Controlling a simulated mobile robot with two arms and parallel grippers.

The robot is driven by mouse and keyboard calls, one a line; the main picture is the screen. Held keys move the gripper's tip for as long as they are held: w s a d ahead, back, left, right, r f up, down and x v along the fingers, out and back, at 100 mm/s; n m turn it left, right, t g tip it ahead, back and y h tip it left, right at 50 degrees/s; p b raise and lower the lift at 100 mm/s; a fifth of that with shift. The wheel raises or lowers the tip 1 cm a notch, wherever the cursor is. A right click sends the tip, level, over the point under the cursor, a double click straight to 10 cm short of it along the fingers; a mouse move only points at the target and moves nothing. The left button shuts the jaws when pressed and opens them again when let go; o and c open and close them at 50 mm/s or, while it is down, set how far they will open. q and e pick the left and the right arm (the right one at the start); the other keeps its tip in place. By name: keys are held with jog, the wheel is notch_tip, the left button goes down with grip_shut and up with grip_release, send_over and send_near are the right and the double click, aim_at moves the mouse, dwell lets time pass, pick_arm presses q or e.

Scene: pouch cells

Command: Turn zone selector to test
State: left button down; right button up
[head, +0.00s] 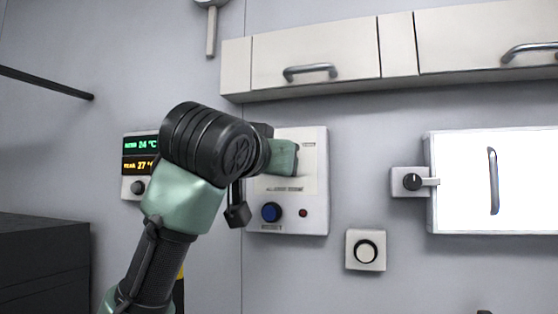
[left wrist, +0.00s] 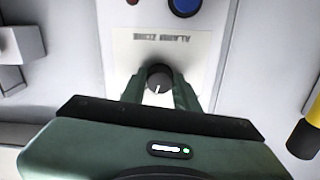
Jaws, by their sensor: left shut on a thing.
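The zone selector is a dark round knob (left wrist: 159,77) with a white pointer line, on a white wall panel (head: 313,220) lettered "ALARM ZONE". In the left wrist view the lettering is upside down and the pointer line points roughly toward the bottom of the picture. My left gripper (left wrist: 160,92) is shut on the knob, one green finger on each side. In the head view my left gripper (head: 284,157) is at the panel's upper part and hides the knob. The position marks around the knob are not readable. My right gripper is not in view.
Below the lettering are a blue button (head: 271,212) and a small red light (head: 303,213). A display with a dial (head: 138,187) is left of my arm. A round button (head: 366,251), a lever switch (head: 411,181) and a bright white door (head: 465,190) are right. Cabinets (head: 315,55) hang above.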

pick_arm(q)
jog(key=m+p, duration=0.1)
jog(key=m, duration=0.4)
jog(key=shift+m, duration=0.3)
dwell(0.4)
jog(key=c, duration=1.1)
grip_release()
jog(key=shift+o, duration=0.2)
jog(key=shift+s, duration=0.1)
